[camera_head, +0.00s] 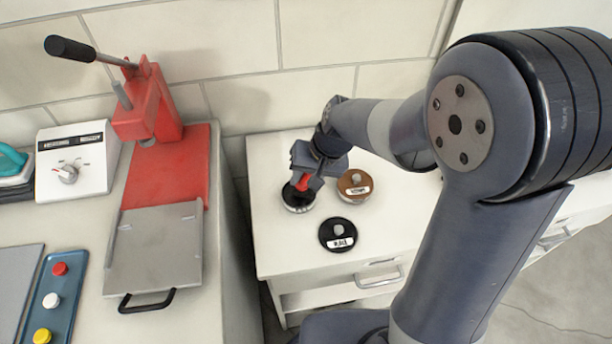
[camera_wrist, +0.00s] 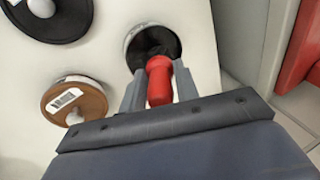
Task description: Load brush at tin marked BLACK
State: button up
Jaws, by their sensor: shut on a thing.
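My gripper (camera_wrist: 159,84) is shut on a red-handled brush (camera_wrist: 159,78), pointing down at an open round tin (camera_wrist: 129,42) with dark contents. The brush head is hidden against the dark inside, so I cannot tell how deep it sits. In the head view my gripper (camera_head: 304,183) and the brush are over this tin (camera_head: 297,208) at the cabinet's left side; its label is not readable. A black round lid or tin (camera_head: 338,234) with a white label, apparently reading BLACK, and a pale knob stands in front. A brown one (camera_head: 355,186) with a label is to the right.
The white cabinet top (camera_head: 285,251) is bare around the tins. To the left is a bench with a red lever press (camera_head: 150,105), a metal plate (camera_head: 155,250), a control box (camera_head: 75,160) and a button panel (camera_head: 50,300). A wall stands behind.

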jog(key=shift+f+b, duration=0.55)
jog(key=shift+f, duration=0.05)
dwell(1.3)
jog(key=shift+r, duration=0.1)
notch_tip(320, 180, up, 7)
jog(key=p, duration=0.5)
jog(key=shift+p, duration=0.3)
jog(key=shift+s, duration=0.1)
dwell(0.6)
